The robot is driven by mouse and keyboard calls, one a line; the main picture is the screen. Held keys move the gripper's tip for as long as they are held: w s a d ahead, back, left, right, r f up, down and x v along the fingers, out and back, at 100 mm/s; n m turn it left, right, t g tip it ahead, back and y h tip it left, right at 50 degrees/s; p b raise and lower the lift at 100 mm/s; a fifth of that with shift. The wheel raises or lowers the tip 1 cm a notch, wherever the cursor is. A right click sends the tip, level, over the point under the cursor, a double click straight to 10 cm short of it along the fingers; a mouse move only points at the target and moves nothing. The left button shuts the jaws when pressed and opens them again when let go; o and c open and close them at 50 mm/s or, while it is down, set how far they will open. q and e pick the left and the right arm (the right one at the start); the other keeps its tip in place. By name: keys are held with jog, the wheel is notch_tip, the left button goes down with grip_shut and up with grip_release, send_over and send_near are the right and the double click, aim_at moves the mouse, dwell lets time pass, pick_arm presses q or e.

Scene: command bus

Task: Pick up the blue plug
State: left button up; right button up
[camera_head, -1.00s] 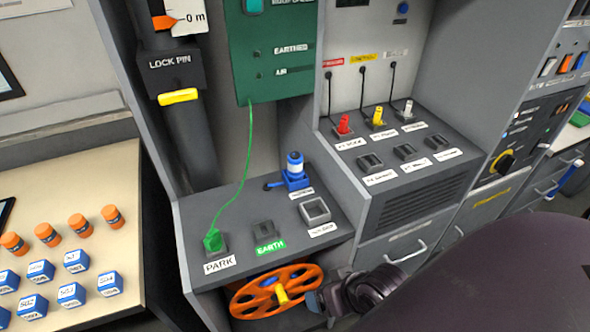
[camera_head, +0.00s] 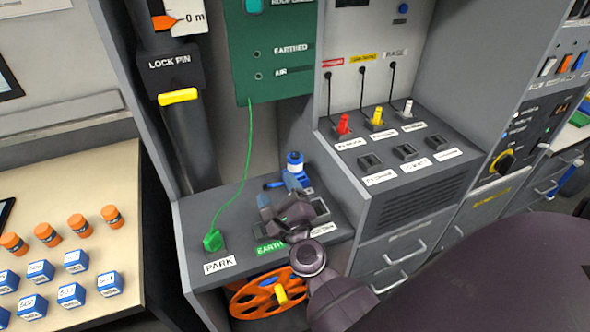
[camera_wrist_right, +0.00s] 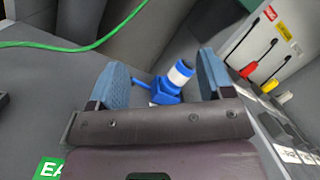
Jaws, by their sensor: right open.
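The blue plug (camera_head: 295,162) has a white band and stands upright on the grey shelf at its back, with a blue side piece on its left. My right gripper (camera_head: 283,190) is just in front of it over the shelf and hides its lower part in the head view. In the right wrist view the plug (camera_wrist_right: 172,84) shows between the two blue finger pads of my right gripper (camera_wrist_right: 164,82), beyond the tips or between them; I cannot tell which. The fingers are apart, and no contact is visible. My left gripper is not in view.
A green plug (camera_head: 213,241) on a green cord stands by the PARK label. Red (camera_head: 343,124), yellow (camera_head: 377,116) and white plugs (camera_head: 408,108) stand on the raised panel to the right. An orange reel (camera_head: 262,300) is under the shelf. A table (camera_head: 110,170) with jars is at left.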

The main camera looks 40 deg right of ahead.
aim_at(294, 166)
jog(key=d+f+m+g+h, duration=0.1)
jog(key=m+h, duration=0.1)
jog(key=m, duration=0.2)
jog(key=w+d+f+m+g+h, duration=0.1)
jog(key=m+g+h, duration=0.1)
jog(key=m, duration=0.2)
jog(key=d+f+m+g+h, duration=0.1)
jog(key=d+m+g+h, duration=0.1)
jog(key=m+h, duration=0.1)
jog(key=shift+w+f+m, duration=0.15)
jog(key=shift+w+m, duration=0.1)
jog(key=shift+m, duration=0.65)
jog(key=shift+f+m, duration=0.25)
jog(key=shift+m, duration=0.15)
jog(key=shift+w+d+f+m+g, duration=0.1)
jog(key=shift+w+d+m+g, duration=0.1)
jog(key=shift+d+m+g, duration=0.1)
jog(key=x, duration=0.4)
jog(key=shift+w+d, duration=0.3)
jog(key=shift+f+x, duration=0.15)
jog(key=shift+x, duration=1.2)
jog(key=shift+f+x, duration=0.1)
jog(key=shift+x, duration=1.25)
jog(key=shift+s+d, duration=0.1)
jog(key=shift+c, duration=0.5)
jog(key=c, duration=1)
